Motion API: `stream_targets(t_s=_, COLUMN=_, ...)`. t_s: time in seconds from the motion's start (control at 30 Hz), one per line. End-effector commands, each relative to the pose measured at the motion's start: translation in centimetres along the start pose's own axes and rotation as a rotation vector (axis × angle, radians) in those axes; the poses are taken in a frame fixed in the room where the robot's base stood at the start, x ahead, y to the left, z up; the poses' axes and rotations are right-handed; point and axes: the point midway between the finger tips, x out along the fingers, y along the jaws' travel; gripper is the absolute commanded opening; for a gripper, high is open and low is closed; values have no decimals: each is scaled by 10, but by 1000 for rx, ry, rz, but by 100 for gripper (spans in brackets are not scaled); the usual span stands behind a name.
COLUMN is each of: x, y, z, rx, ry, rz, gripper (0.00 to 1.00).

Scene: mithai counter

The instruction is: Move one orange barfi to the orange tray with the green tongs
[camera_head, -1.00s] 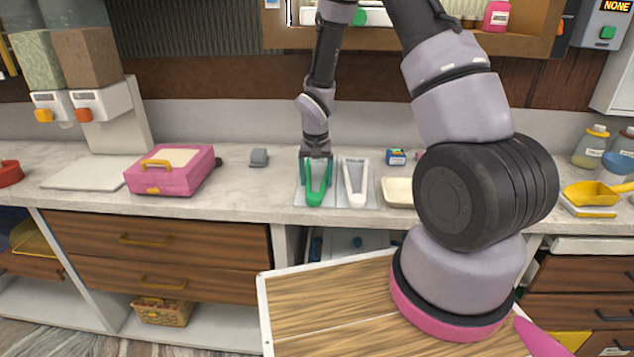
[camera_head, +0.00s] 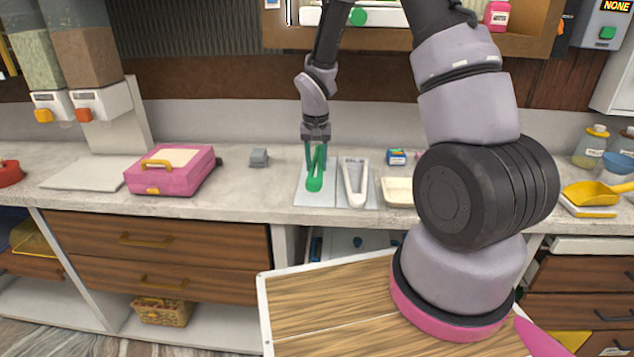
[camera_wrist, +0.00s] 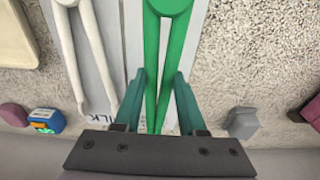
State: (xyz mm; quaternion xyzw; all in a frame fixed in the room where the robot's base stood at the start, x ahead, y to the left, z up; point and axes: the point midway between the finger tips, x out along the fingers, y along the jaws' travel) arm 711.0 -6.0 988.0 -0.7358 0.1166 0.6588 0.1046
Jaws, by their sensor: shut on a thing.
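My gripper (camera_head: 316,168) is shut on the green tongs (camera_head: 315,184), its teal fingers on either side of their arms. In the wrist view my gripper (camera_wrist: 160,75) presses the arms of the green tongs (camera_wrist: 168,8) nearly together, and their rounded joined end points away from my gripper. The tongs appear to hang just above a pale rest plate (camera_head: 301,198). I cannot make out any orange barfi or an orange tray in either view.
White tongs (camera_head: 355,190) lie on the rest beside the green ones. A cream tray (camera_head: 397,194) is to their right. A grey block (camera_head: 259,157) and a pink box (camera_head: 172,180) are to the left. The counter between the box and the rest is mostly clear.

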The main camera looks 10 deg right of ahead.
Motion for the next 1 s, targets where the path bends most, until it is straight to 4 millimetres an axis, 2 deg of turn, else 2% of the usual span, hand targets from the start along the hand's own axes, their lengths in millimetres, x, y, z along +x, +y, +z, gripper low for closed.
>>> stream_targets(t_s=0.4, x=-62, y=-1, z=-7, rx=-1, ry=3, rz=-1, gripper=9)
stream_targets(t_s=0.53, x=-70, y=0, z=-8, rx=0, ry=1, rz=-1, gripper=9)
stream_targets(t_s=0.77, x=-71, y=0, z=-8, rx=-1, ry=0, rz=0, gripper=9)
stream_targets(t_s=0.8, x=-71, y=0, z=-8, rx=-1, ry=0, rz=0, gripper=50)
stream_targets(t_s=1.0, x=-71, y=0, z=-8, rx=-1, ry=0, rz=0, gripper=50)
